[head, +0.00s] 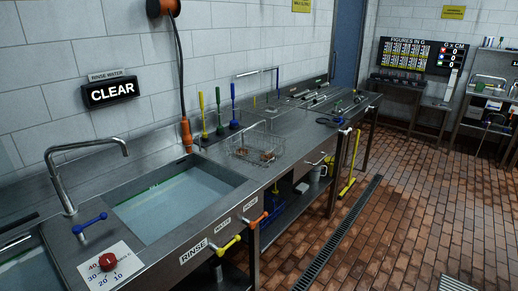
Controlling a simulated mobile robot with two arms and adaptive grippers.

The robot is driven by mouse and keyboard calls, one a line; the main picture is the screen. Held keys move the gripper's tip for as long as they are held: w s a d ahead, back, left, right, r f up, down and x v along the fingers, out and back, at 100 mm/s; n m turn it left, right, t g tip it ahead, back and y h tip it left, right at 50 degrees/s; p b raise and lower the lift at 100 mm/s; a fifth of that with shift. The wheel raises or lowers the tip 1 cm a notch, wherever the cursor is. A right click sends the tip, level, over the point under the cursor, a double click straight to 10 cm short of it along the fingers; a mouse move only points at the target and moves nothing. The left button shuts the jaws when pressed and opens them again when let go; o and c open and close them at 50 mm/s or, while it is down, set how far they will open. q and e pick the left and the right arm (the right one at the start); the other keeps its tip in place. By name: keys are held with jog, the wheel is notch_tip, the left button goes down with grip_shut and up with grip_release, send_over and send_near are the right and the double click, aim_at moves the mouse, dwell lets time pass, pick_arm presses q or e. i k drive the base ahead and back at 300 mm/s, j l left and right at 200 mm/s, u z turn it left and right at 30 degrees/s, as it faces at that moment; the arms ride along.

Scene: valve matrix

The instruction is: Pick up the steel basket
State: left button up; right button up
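The steel basket (241,155) is a wire basket with a raised handle. It stands on the steel counter (300,130), just beyond the right end of the water-filled rinse sink (180,203). Some small brownish things seem to lie in it, too small to make out. Neither of my grippers shows in the head view.
A tall tap (75,165), a blue lever (90,224) and a red dial (107,261) are by the sink. Yellow (226,245) and orange (251,220) valve handles stick out from the counter front. Colored brushes (219,110) stand behind the basket. The brick floor at right is open.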

aim_at(255, 141)
jog(key=i+l, duration=0.15)
jog(key=l, duration=0.2)
jog(key=i+l, duration=0.15)
jog(key=l, duration=0.2)
jog(key=i+l, duration=0.1)
jog(key=l, duration=0.3)
jog(key=i+l+z, duration=0.1)
jog(key=l, duration=0.25)
jog(key=i, duration=0.05)
